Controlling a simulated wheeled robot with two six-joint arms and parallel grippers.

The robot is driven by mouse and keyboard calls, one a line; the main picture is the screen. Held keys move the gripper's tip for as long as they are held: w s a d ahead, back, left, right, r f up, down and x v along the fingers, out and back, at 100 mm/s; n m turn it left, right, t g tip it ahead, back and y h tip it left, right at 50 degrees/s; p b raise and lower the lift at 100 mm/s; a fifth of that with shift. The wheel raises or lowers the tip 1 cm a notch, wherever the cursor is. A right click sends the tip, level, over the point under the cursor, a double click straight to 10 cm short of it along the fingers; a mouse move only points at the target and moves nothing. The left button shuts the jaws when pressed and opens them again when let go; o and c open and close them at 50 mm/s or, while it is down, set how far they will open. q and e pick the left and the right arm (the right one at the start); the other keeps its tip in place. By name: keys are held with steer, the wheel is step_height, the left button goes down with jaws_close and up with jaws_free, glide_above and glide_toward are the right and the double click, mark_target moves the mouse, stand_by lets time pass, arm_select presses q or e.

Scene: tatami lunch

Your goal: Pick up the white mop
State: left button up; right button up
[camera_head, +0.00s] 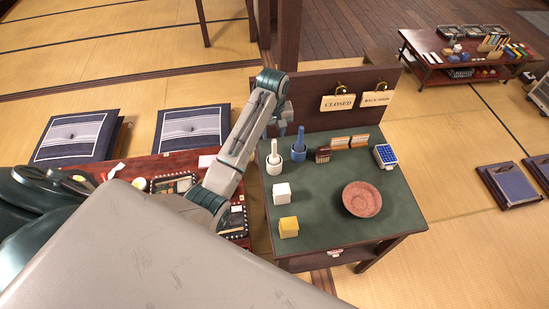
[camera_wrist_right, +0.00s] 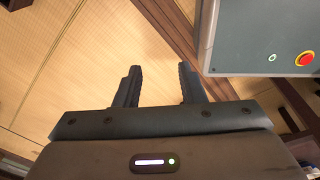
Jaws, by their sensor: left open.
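A small white mop-like item (camera_head: 274,158) with an upright handle stands on the green-topped table (camera_head: 325,235), toward its back left. A similar blue item (camera_head: 299,146) stands just right of it. My left gripper (camera_head: 283,118) hangs above and behind these two, close to the blue handle; it is open, but its fingers are small and hard to make out. In the right wrist view, my right gripper (camera_wrist_right: 158,82) has its fingers spread with nothing between them, above tatami floor.
The table also holds a white cube (camera_head: 282,193), a yellow cube (camera_head: 288,227), a reddish bowl (camera_head: 361,199) and a blue-faced device (camera_head: 385,156). A brown back panel (camera_head: 318,105) with hanging signs rises behind. A low red table (camera_head: 140,168) lies left.

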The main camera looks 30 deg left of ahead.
mark_target(274, 140)
arm_select(q)
steer(key=shift+s+d+f+p, duration=0.15)
steer(key=shift+f+p, duration=0.3)
steer(key=shift+p, duration=0.05)
steer(key=shift+s+d+f+p, duration=0.1)
steer(key=shift+d+f+p, duration=0.05)
steer(key=shift+f+p, duration=0.3)
step_height(274, 140, down, 2)
steer(key=shift+f+p, duration=0.1)
steer(key=shift+p, duration=0.2)
steer(key=shift+f, duration=0.35)
jaws_close()
arm_select(e)
step_height(274, 140, up, 3)
steer(key=shift+s+f, duration=0.1)
steer(key=shift+s, duration=0.05)
arm_select(q)
steer(key=shift+w+r, duration=0.1)
steer(key=shift+r, duration=0.05)
arm_select(e)
steer(key=shift+f, duration=0.1)
